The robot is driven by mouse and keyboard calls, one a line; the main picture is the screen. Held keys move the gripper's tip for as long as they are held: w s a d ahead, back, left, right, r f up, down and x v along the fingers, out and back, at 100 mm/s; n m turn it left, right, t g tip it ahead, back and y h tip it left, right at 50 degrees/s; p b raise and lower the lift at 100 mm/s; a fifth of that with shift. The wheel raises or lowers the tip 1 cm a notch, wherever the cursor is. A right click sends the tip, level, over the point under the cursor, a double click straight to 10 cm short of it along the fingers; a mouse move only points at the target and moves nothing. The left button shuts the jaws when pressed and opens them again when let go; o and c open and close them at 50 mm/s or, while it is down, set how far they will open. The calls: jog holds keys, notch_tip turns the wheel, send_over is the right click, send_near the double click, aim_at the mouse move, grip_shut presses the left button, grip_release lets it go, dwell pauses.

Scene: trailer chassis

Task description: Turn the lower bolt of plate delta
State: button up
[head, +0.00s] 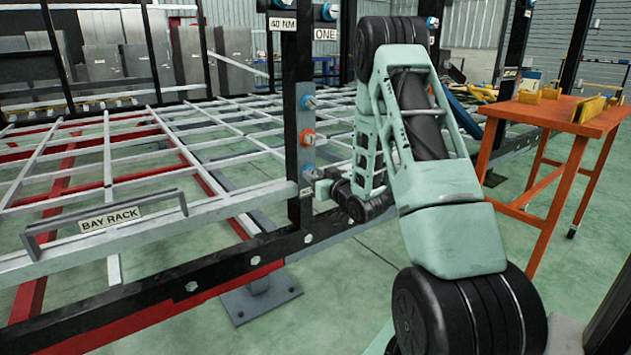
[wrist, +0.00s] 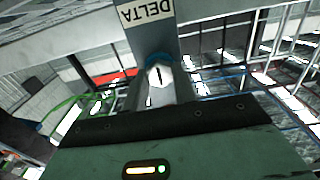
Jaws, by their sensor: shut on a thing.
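In the wrist view the DELTA label (wrist: 146,13) appears upside down on a grey plate. Below it in that picture is a pale bolt head (wrist: 158,74) with a dark line on it and a blue ring around it. My gripper (wrist: 160,88) has its fingers on either side of this bolt and is shut on it. In the head view my gripper (head: 318,188) is at the black post (head: 298,75), near a blue-ringed bolt (head: 309,172) low on it. The gripper's contact there is small and partly hidden. No DELTA label is readable in the head view.
An orange-ringed bolt (head: 308,137) and another blue-ringed bolt (head: 309,102) sit higher on the post. The bay rack (head: 110,218) and chassis rail (head: 190,288) extend left. An orange table (head: 545,115) with yellow parts stands right. Green floor is open between my arm and the table.

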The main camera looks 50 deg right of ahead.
jog(key=shift+w+n+b, duration=0.1)
jog(key=shift+n+b, duration=2.65)
jog(key=shift+n, duration=2.15)
jog(key=o, duration=1)
